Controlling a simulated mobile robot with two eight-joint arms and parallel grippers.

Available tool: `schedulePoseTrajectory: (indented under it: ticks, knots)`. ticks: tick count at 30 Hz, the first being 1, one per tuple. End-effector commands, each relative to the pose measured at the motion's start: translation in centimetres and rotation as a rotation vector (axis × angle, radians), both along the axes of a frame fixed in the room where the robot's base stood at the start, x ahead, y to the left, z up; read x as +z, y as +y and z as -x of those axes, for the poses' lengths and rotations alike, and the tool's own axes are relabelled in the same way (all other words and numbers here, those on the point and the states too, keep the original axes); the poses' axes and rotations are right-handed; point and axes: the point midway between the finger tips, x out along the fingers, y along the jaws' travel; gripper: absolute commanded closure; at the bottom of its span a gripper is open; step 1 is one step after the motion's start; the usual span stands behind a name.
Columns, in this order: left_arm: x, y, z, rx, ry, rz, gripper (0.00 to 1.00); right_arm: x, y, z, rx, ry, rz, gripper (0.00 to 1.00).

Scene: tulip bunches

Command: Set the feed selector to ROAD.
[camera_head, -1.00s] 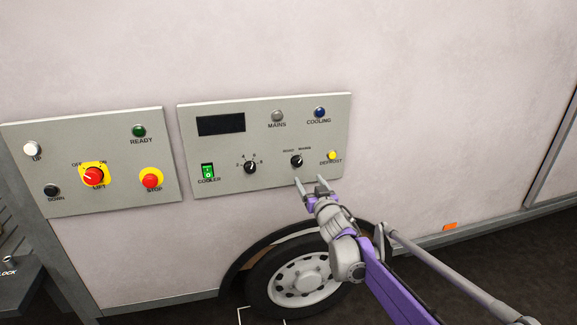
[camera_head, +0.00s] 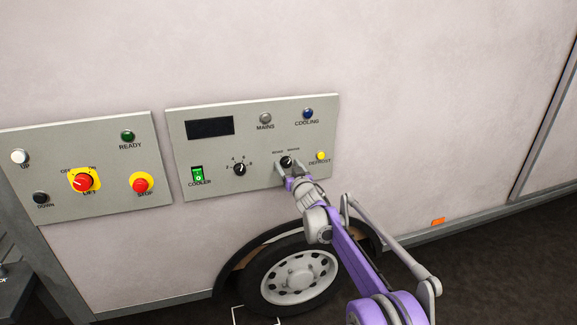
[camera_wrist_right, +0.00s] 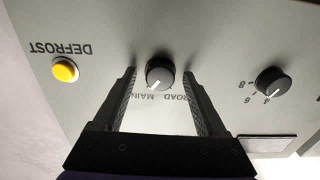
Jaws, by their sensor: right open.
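The feed selector (camera_head: 286,162) is a small black round knob on the grey control panel, with ROAD printed at its upper left and MAINS at its upper right. In the right wrist view the knob (camera_wrist_right: 160,71) appears upside down. Its white pointer line slants down-left there, toward the MAINS side. My right gripper (camera_head: 287,168) is at the panel, open. In the wrist view its two dark fingers (camera_wrist_right: 159,76) stand on either side of the knob, with a gap on each side. My left gripper is not in view.
A yellow DEFROST button (camera_head: 320,156) is close to the right of the selector. A numbered black knob (camera_head: 240,169) and the green COOLER switch (camera_head: 197,175) are to its left. The lift panel (camera_head: 110,200) is farther left. A wheel (camera_head: 290,277) is below.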

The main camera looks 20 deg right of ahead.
Motion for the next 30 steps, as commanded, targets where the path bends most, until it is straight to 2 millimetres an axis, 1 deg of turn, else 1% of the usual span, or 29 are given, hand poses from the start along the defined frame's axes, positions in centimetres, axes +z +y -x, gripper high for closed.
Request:
schedulePoseTrajectory:
  ticks: [5, 6, 8, 9, 11, 15, 17, 18, 26, 30]
  knots:
    - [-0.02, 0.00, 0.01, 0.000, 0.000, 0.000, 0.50, -0.02, 0.01, -0.01, 0.000, 0.000, 0.000, 0.26]
    - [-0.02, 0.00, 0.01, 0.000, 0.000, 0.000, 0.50, -0.02, 0.02, 0.00, 0.000, 0.000, 0.000, 0.28]
    - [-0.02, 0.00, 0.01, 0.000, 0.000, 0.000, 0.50, -0.02, 0.02, 0.00, 0.000, 0.000, 0.000, 0.38]
    - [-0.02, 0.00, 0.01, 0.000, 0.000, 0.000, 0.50, -0.02, 0.02, 0.00, 0.000, 0.000, 0.000, 0.46]
    - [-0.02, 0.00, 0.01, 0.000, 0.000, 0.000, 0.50, -0.02, 0.01, 0.01, 0.000, 0.000, 0.000, 0.56]
    - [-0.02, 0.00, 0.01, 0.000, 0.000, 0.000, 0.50, -0.01, 0.02, 0.01, 0.000, 0.000, 0.000, 0.82]
    - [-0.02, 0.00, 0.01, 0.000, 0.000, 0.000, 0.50, -0.01, 0.02, 0.01, 0.000, 0.000, 0.000, 0.92]
    - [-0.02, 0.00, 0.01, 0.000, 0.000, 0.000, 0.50, -0.01, 0.02, 0.01, 0.000, 0.000, 0.000, 1.00]
    - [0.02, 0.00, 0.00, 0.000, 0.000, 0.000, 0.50, 0.01, 0.01, 0.01, 0.000, 0.000, 0.011, 1.00]
    - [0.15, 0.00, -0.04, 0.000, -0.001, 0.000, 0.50, 0.04, 0.02, 0.01, 0.000, -0.002, 0.050, 1.00]
